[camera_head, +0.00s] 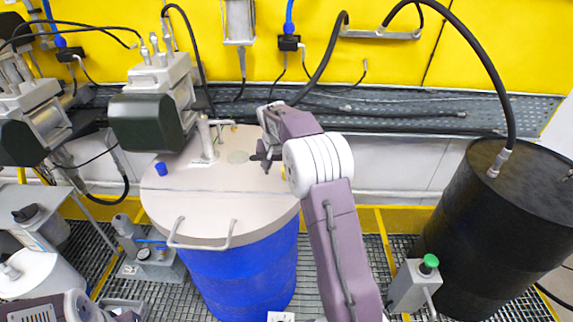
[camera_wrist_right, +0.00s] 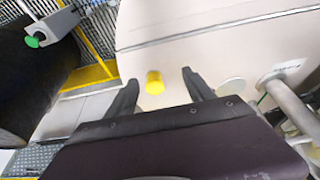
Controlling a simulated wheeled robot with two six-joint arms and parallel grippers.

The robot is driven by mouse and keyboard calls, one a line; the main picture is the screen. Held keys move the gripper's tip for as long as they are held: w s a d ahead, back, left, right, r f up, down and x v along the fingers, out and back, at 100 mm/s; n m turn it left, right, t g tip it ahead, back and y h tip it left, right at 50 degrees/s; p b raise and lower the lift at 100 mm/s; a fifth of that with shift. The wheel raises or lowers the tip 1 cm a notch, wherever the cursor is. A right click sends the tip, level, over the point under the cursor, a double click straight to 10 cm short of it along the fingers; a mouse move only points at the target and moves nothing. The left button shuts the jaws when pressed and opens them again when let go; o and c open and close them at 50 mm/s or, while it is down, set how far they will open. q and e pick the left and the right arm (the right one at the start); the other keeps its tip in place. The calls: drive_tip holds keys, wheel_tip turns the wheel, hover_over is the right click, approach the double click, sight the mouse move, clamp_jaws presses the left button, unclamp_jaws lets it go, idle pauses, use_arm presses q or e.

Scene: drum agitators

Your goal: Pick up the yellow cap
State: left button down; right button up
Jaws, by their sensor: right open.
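The yellow cap (camera_wrist_right: 155,83) sits on the pale round lid of the blue drum. In the right wrist view it appears between the two dark fingertips of my right gripper (camera_wrist_right: 160,77), nearer the left one. The fingers are apart with nothing held; I cannot tell their exact height over the lid. In the head view my right gripper (camera_head: 262,161) is over the right part of the lid, and only a sliver of the yellow cap (camera_head: 283,173) shows beside my arm.
The lid (camera_head: 205,205) also carries a blue cap (camera_head: 161,169), an upright pipe (camera_head: 205,137) and a front handle (camera_head: 200,245). A black drum (camera_head: 515,215) and a green-button box (camera_head: 412,285) stand right.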

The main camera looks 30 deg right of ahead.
drive_tip(key=shift+m+h, duration=0.3)
drive_tip(key=shift+m, duration=0.4)
drive_tip(key=w+d+p, duration=0.1)
drive_tip(key=d, duration=0.1)
drive_tip(key=w+d+f+p, duration=0.1)
drive_tip(key=w+d, duration=0.1)
drive_tip(key=shift+w, duration=0.15)
drive_tip(key=shift+w+d+f, duration=0.1)
drive_tip(key=shift+f, duration=0.15)
drive_tip(key=shift+d+f, duration=0.1)
drive_tip(key=shift+f, duration=0.05)
drive_tip(key=p+x, duration=0.3)
drive_tip(key=x, duration=0.1)
drive_tip(key=shift+f, duration=0.5)
drive_tip(key=shift+r, duration=0.1)
clamp_jaws()
